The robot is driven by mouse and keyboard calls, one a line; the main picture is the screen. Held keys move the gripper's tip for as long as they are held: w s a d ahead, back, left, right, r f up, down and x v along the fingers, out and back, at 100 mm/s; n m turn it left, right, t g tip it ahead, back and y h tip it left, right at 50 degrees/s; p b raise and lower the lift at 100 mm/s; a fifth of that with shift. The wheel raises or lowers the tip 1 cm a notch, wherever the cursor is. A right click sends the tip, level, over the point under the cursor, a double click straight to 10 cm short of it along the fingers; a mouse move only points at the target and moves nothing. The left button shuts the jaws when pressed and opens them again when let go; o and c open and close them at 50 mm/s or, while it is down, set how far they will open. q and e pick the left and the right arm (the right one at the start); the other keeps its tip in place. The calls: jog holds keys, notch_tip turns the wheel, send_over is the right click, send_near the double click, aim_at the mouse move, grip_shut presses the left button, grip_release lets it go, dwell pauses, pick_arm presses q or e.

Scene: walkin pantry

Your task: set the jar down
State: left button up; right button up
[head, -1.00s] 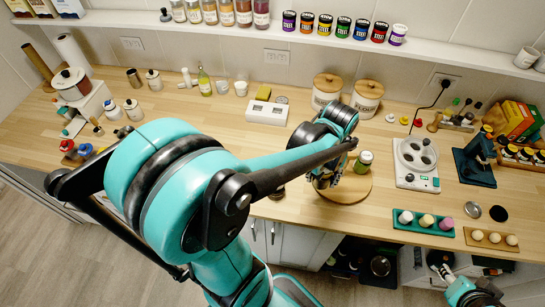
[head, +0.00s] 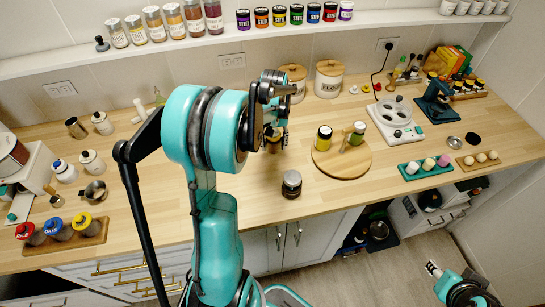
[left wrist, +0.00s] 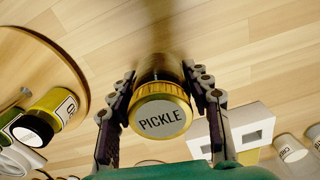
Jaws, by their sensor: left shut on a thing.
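The jar (left wrist: 161,112) has a gold lid labelled PICKLE. My left gripper (left wrist: 163,82) is shut on it, with a finger on each side. In the head view my left gripper (head: 275,136) holds the jar (head: 272,145) over the wooden counter (head: 225,185), left of a round wooden board (head: 341,170). My arm and fingers partly cover the jar there. I cannot tell whether its base touches the counter. My right gripper (head: 434,269) is low at the right, away from the counter; its jaws are too small to read.
A yellow jar (head: 323,138) and a green jar (head: 358,132) stand on the round board. A dark-lidded jar (head: 291,184) stands on the counter in front of my left gripper. Canisters (head: 328,80) stand behind. Bare counter lies left of the dark-lidded jar.

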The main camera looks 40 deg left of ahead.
aim_at(273, 159)
pick_arm(q)
notch_tip(273, 159, down, 5)
jog(key=shift+f+b, duration=0.1)
jog(key=shift+b, duration=0.55)
jog(key=shift+s+f, duration=0.1)
jog(key=o, duration=1.4)
jog(key=shift+f, duration=0.1)
